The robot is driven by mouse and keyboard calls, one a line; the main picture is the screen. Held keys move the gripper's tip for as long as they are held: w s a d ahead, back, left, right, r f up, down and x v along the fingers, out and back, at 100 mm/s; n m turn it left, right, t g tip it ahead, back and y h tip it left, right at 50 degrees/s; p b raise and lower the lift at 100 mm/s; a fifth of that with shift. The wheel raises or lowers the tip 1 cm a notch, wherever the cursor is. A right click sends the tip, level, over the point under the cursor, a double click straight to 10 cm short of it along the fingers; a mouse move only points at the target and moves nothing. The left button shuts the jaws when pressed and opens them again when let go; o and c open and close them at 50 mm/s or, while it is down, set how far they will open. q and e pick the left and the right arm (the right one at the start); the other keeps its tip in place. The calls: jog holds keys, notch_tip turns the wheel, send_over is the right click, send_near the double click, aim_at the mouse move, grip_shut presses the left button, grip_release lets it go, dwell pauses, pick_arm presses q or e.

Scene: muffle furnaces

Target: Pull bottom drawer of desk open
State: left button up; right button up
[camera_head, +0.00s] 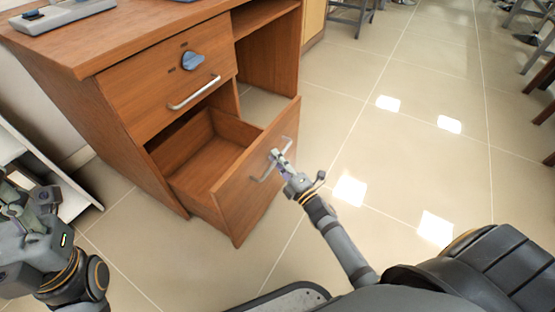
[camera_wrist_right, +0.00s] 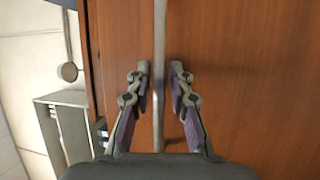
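The wooden desk (camera_head: 122,112) stands at the upper left in the head view. Its bottom drawer (camera_head: 250,196) is pulled well out, and its empty inside shows. The drawer's metal handle (camera_head: 272,166) is on its front panel. My right gripper (camera_head: 279,157) is at this handle. In the right wrist view, the fingers of my right gripper (camera_wrist_right: 160,82) stand on both sides of the handle bar (camera_wrist_right: 159,50), with narrow gaps beside it. My left gripper (camera_head: 22,205) is at the left edge; its fingers cannot be made out clearly.
The upper drawer (camera_head: 150,108) is shut and has a handle and a blue knob-like piece (camera_head: 192,61). A grey device (camera_head: 62,14) lies on the desk top. Stools (camera_head: 352,14) stand far back.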

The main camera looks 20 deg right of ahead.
jog(key=v, duration=1.2)
